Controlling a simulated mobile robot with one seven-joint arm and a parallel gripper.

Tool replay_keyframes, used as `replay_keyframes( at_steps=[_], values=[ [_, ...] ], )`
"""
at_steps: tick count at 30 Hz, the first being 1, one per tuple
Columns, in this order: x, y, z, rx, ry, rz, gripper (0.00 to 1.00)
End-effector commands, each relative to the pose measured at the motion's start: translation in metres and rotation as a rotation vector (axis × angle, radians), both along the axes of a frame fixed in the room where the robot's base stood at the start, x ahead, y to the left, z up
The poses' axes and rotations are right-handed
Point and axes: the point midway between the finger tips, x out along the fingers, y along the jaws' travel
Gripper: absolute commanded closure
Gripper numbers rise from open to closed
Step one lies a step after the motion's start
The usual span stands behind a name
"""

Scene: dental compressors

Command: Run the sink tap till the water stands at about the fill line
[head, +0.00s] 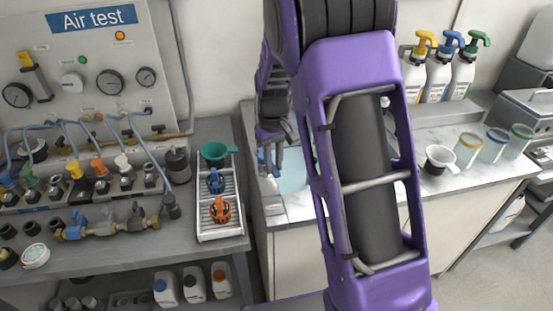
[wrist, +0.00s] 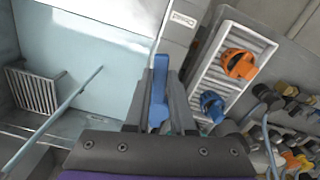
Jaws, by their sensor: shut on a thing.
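My gripper (wrist: 158,110) is shut on a blue lever (wrist: 159,78), which stands between its two fingers at the edge of the sink. In the head view my gripper (head: 270,158) is at the left end of the sink, partly behind my arm. The sink basin (wrist: 85,30) is pale blue inside; part of it (head: 292,180) shows beside my arm in the head view. A thin pale rod (wrist: 62,112) slants across the basin; I cannot tell if it is the spout. I cannot make out a fill line, running water or the water level.
A slatted rack (wrist: 33,90) is in the basin. Pump bottles (head: 438,75) and cups (head: 468,146) stand on the right. My arm hides the counter's middle.

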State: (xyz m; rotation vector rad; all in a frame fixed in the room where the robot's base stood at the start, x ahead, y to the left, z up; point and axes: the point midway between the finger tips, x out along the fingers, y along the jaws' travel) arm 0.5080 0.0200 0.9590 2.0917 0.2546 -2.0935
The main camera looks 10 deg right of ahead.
Motion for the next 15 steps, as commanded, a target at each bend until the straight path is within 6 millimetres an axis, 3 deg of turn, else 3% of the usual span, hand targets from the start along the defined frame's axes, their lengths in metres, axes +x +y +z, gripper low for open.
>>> replay_keyframes(
  at_steps=[15],
  values=[
    [0.0007, 0.0056, 0.0017, 0.001, -0.005, -0.242, 1.0]
  ],
)
